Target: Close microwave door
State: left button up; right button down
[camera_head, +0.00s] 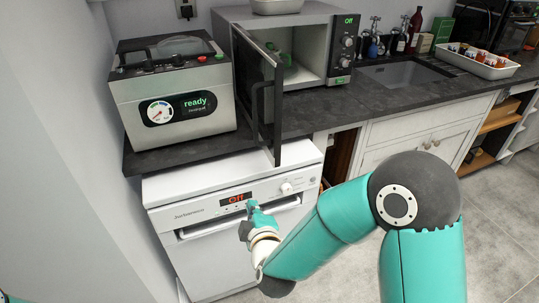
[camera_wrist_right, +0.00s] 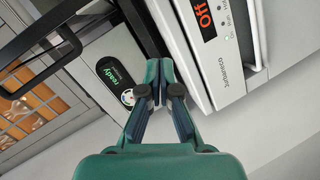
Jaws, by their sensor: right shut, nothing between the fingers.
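The microwave (camera_head: 328,38) stands on the dark counter with its door (camera_head: 257,85) swung wide open toward me. The door is dark, with a black handle (camera_head: 256,110) on its edge. A green object (camera_head: 284,55) shows inside, partly hidden by the door. My right gripper (camera_head: 252,208) is shut and empty, low in front of the white dishwasher's panel, below the door and apart from it. In the right wrist view its fingers (camera_wrist_right: 159,72) are together, with a black handle-like bar (camera_wrist_right: 50,38) at upper left. My left gripper is not in view.
A grey appliance reading "ready" (camera_head: 172,82) stands left of the open door. The white dishwasher (camera_head: 213,249) is under the counter. A sink (camera_head: 398,73), bottles (camera_head: 414,27) and a white tray (camera_head: 487,66) are to the right. The floor at right is clear.

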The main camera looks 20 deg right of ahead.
aim_at(268, 148)
notch_tip(268, 148, up, 10)
jog(key=n+t+h, duration=0.3)
jog(key=w+d, duration=0.2)
jog(key=w, duration=0.1)
jog(key=w+d+p, duration=0.1)
jog(key=w+d, duration=0.2)
jog(key=w+d+p, duration=0.1)
jog(key=w+d, duration=0.1)
jog(key=w, duration=0.1)
jog(key=shift+w+d, duration=0.15)
jog(key=shift+w, duration=0.1)
